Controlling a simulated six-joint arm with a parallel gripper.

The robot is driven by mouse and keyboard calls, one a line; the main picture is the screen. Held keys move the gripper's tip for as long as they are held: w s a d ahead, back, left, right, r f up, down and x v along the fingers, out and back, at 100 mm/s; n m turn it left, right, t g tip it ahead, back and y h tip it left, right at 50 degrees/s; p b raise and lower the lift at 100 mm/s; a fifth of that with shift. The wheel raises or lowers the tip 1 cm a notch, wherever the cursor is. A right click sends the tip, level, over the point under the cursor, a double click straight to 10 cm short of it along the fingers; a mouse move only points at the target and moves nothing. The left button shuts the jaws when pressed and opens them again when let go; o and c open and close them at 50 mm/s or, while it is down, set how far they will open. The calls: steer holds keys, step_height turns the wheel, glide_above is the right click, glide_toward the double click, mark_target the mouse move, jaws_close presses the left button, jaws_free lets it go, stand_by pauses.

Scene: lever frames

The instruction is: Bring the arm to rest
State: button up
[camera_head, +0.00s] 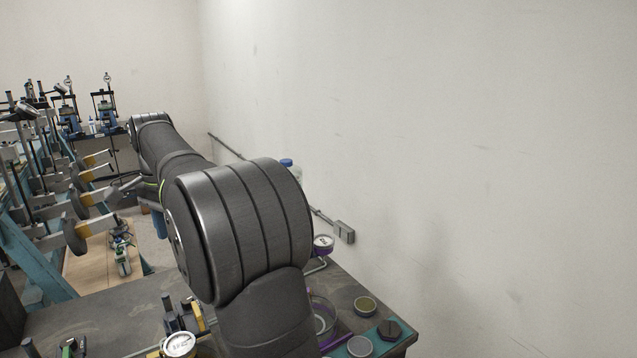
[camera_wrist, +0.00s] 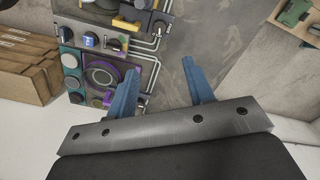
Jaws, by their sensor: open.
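My arm, dark grey, reaches from the bottom of the head view up and to the left, over the grey workbench (camera_head: 120,310). My gripper is mostly hidden behind the arm there; a blue part of it (camera_head: 159,225) shows. In the wrist view my gripper (camera_wrist: 160,66) has its two blue fingers well apart, with nothing between them. Beyond the fingers lies a grey surface (camera_wrist: 195,25), with a board of pipes and knobs at its left. Lever frames with grey bars and dark round weights (camera_head: 76,235) stand left of the arm in the head view.
A dial gauge (camera_head: 179,344), round tins (camera_head: 365,305) and a dark knob (camera_head: 389,329) sit on the bench. A blue-capped bottle (camera_head: 287,163) shows behind the arm. Brown boxes (camera_wrist: 28,65) lie left in the wrist view.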

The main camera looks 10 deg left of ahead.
mark_target(186, 299)
step_height(186, 299, down, 18)
steer(key=shift+r, duration=0.25)
stand_by(0.3)
steer(key=shift+r, duration=0.1)
steer(key=n, duration=0.6)
steer(key=shift+a, duration=0.1)
steer(key=n, duration=0.7)
steer(key=shift+r, duration=1.25)
stand_by(1.2)
